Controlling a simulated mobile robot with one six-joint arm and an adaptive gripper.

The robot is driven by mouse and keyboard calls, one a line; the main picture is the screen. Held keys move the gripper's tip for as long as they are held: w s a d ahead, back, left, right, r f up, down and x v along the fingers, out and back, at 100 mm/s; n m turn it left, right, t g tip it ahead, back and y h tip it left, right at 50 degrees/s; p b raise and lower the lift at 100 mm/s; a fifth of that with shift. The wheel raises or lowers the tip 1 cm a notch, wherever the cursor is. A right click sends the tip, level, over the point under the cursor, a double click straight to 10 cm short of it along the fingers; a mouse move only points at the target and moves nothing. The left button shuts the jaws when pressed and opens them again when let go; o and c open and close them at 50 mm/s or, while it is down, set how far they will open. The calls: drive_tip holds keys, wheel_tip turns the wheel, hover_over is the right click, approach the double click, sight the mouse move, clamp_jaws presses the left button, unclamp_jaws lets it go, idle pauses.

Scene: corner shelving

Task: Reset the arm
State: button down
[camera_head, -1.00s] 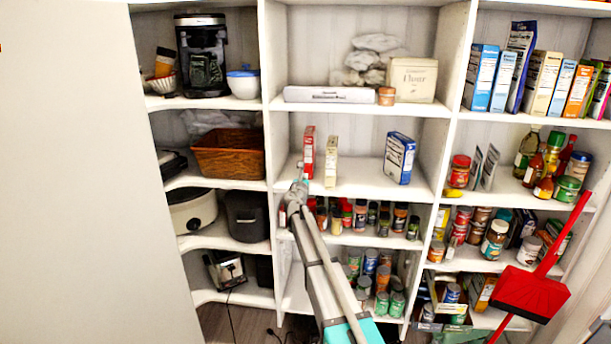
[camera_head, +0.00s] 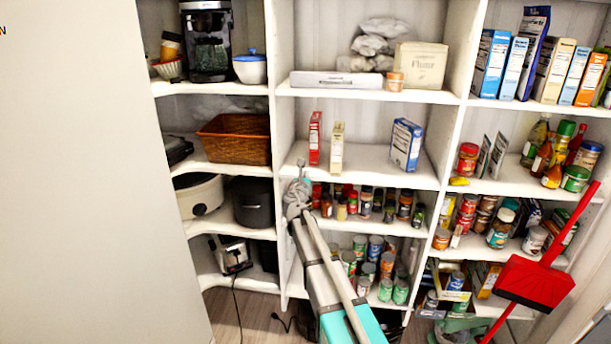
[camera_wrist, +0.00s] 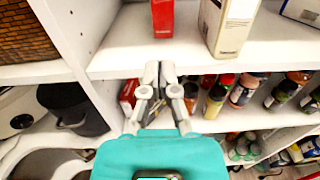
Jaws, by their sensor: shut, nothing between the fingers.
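My gripper (camera_head: 299,180) is at the front of the middle shelving column, by the edge of the shelf that holds a few boxes. In the wrist view my gripper (camera_wrist: 159,72) is shut and empty, its fingertips together just in front of the white shelf edge. A red box (camera_head: 314,138) and a cream box (camera_head: 337,146) stand upright on that shelf, behind and above the fingers. They also show at the top of the wrist view as a red box (camera_wrist: 163,18) and a pale box (camera_wrist: 229,22). Neither touches the gripper.
A blue box (camera_head: 406,144) stands further right on the same shelf. Spice jars (camera_head: 365,203) crowd the shelf below, close to the fingers. A wicker basket (camera_head: 235,138) and a dark pot (camera_head: 252,202) are left. A red dustpan (camera_head: 534,282) stands at right.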

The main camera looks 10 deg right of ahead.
drive_tip(key=s+d+f+m+g+h, duration=0.1)
drive_tip(key=s+d+f+m+g, duration=0.4)
drive_tip(key=s+m, duration=0.45)
drive_tip(key=s+d+f+m+g+h, duration=0.1)
drive_tip(key=s+d+f+m+g, duration=0.4)
drive_tip(key=s+m, duration=0.45)
drive_tip(key=s+a+f+m+g+y, duration=0.2)
drive_tip(key=s+f+m, duration=0.1)
drive_tip(key=s, duration=0.4)
drive_tip(key=s+a+f+m+g+y, duration=0.2)
drive_tip(key=s+m, duration=0.3)
drive_tip(key=s, duration=0.3)
drive_tip(key=s+a+f+m+g+y, duration=0.3)
drive_tip(key=s+a+m, duration=0.1)
drive_tip(key=s, duration=0.3)
drive_tip(key=shift+s+a+f+m+y, duration=0.2)
drive_tip(key=shift+f+m+y, duration=0.15)
drive_tip(key=shift+m, duration=0.25)
